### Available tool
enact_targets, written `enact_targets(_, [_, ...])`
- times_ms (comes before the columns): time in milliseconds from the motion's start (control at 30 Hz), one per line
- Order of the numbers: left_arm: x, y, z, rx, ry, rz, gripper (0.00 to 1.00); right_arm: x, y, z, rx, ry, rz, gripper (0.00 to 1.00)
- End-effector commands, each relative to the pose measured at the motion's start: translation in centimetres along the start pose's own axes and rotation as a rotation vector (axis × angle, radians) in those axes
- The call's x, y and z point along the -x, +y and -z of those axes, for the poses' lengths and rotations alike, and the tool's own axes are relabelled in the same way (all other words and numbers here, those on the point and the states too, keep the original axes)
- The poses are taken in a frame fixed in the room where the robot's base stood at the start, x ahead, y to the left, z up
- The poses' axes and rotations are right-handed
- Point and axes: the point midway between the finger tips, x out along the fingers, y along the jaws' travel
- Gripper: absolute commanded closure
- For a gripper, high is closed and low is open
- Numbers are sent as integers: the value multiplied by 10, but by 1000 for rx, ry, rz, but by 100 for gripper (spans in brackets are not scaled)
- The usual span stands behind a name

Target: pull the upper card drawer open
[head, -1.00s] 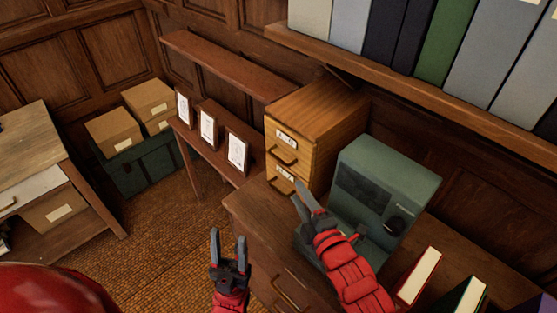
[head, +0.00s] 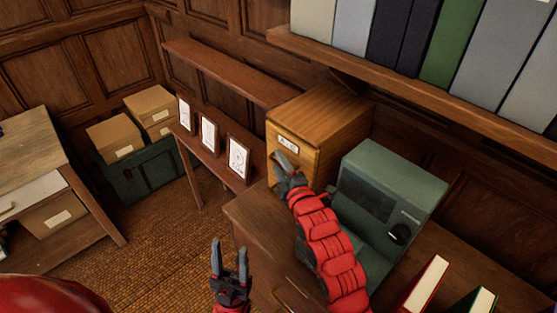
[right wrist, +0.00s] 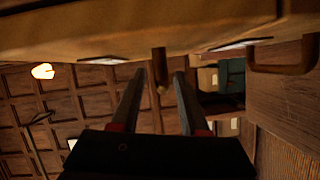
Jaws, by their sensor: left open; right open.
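The small wooden card cabinet (head: 325,115) stands on the desk. Its upper card drawer (head: 309,158) looks closed and bears a white label (head: 288,144). My right gripper (head: 283,168) is open at the cabinet front, just below that label, and hides the upper handle in the head view. In the right wrist view, the upper drawer's handle (right wrist: 160,70) appears between the tips of the open right gripper (right wrist: 160,82); I cannot tell whether they touch. The lower drawer's handle (right wrist: 284,68) is off to the right there. My left gripper (head: 230,258) is open and empty, left of the desk.
A green-grey machine (head: 390,195) stands right of the cabinet, close to my right arm. A shelf of binders (head: 440,45) hangs above. Framed cards (head: 238,160) stand on a side table to the left. Books (head: 425,285) stand at the front right.

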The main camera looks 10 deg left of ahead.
Motion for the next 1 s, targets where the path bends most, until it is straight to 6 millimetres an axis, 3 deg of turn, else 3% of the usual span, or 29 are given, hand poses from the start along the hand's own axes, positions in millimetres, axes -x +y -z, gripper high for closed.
enact_targets(400, [-2,0,0,0,0,0,50,-7,-2,0,0,0,3,55])
enact_targets(667, [-2,0,0,0,0,0,50,-7,-2,0,0,0,3,100])
enact_targets(1000, [-2,0,0,0,0,0,50,-7,-2,0,0,0,4,100])
